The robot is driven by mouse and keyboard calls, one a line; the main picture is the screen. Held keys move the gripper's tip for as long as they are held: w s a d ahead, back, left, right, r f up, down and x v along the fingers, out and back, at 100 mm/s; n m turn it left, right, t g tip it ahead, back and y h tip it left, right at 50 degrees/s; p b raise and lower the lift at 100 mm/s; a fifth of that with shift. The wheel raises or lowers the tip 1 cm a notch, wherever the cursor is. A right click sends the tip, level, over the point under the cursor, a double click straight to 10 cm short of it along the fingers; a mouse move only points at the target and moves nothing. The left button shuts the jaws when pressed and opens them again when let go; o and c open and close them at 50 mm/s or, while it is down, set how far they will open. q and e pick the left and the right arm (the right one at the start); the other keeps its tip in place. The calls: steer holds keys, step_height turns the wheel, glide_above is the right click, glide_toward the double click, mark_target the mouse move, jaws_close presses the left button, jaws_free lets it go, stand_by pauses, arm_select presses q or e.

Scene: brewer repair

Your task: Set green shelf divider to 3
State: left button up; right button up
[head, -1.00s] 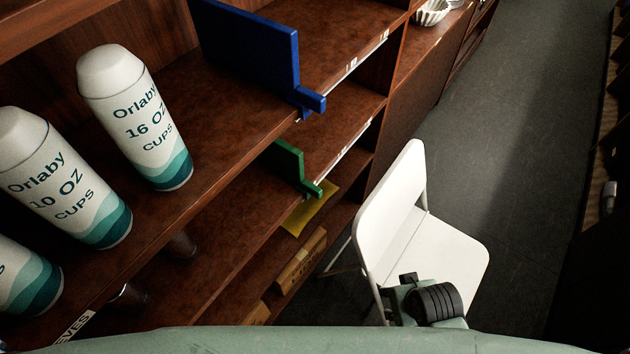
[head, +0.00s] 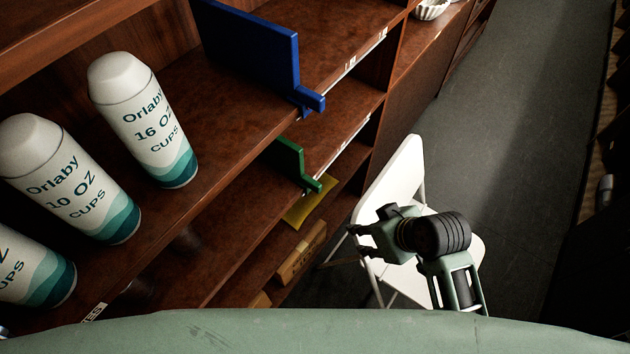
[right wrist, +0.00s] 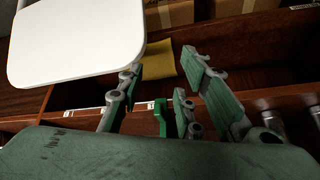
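The green shelf divider (head: 290,160) stands on the middle shelf of the brown shelving, its small front tab at the shelf's front edge beside white label marks. It also shows between my fingers in the right wrist view (right wrist: 160,118), beyond them and apart. My right gripper (head: 358,241) is to the right of and in front of the divider, over the white chair, fingers pointing toward the shelves. In the right wrist view its fingers (right wrist: 160,76) are spread, with nothing between them. The label numbers are too small to read. My left gripper is not in view.
A blue divider (head: 255,50) stands on the shelf above. Several cup packs (head: 143,118) stand at left. A white chair (head: 393,195) is close to the shelf front, and a yellow item (head: 309,205) lies below the green divider. The floor at right is clear.

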mark_target(315, 184)
steer(key=w+a+r+n+y, duration=0.2)
steer(key=w+a+n+y, duration=0.15)
steer(key=w+a, duration=0.65)
steer(key=shift+n+t, duration=0.35)
steer(key=shift+t, duration=0.05)
steer(key=shift+w+a+f+p, duration=0.15)
steer(key=shift+w+a+f, duration=0.25)
steer(key=shift+w+f, duration=0.45)
steer(key=shift+w+a+f+p, duration=0.2)
steer(key=shift+w+a+f, duration=0.2)
steer(key=shift+w+f, duration=0.45)
steer(key=shift+w+a+f+p, duration=0.15)
steer(key=shift+w+a+f, duration=0.25)
steer(key=shift+w+f, duration=0.45)
steer(key=shift+r, duration=0.1)
steer(key=c, duration=0.8)
jaws_close()
